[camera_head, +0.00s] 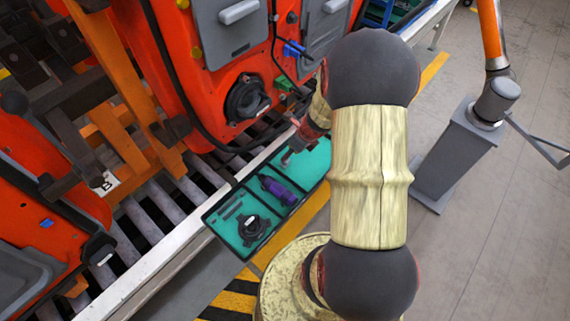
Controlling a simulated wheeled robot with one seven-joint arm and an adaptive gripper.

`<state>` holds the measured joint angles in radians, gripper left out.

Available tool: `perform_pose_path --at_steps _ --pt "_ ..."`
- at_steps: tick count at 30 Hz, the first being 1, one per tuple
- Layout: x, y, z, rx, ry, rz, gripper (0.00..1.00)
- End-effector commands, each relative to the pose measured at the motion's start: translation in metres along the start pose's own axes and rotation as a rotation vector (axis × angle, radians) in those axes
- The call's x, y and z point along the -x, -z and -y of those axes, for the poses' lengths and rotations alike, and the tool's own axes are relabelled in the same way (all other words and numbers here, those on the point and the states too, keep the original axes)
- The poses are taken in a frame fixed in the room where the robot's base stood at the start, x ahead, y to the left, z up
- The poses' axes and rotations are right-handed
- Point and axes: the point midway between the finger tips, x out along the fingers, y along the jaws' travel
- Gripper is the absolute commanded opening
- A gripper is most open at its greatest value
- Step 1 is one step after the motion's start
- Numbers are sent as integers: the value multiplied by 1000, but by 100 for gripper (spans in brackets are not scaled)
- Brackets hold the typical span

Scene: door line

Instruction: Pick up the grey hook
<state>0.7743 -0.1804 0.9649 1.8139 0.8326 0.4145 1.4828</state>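The tray (262,258) with teal compartments sits beside the roller line, below the orange door. I cannot clearly make out a grey hook. A small greyish piece (287,158) shows at the edge of the right compartment, too small to identify. My gripper (299,143) is over the far end of that compartment, close to this piece. My arm partly hides the gripper and the compartment's right side. Whether the fingers are open, or touch anything, is too small to tell.
A purple part (278,190) lies in the middle compartment and a black round part (251,227) in the left one. The orange door (215,75) stands close behind the tray. A grey pedestal (455,155) with an orange arm stands at right; the floor beyond is clear.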

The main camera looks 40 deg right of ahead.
Motion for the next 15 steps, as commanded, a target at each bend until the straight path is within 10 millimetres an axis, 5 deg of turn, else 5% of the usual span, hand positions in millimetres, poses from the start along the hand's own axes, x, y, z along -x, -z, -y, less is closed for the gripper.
perform_pose_path --at_steps 15 --pt "-51 5 3 -28 2 -1 35"
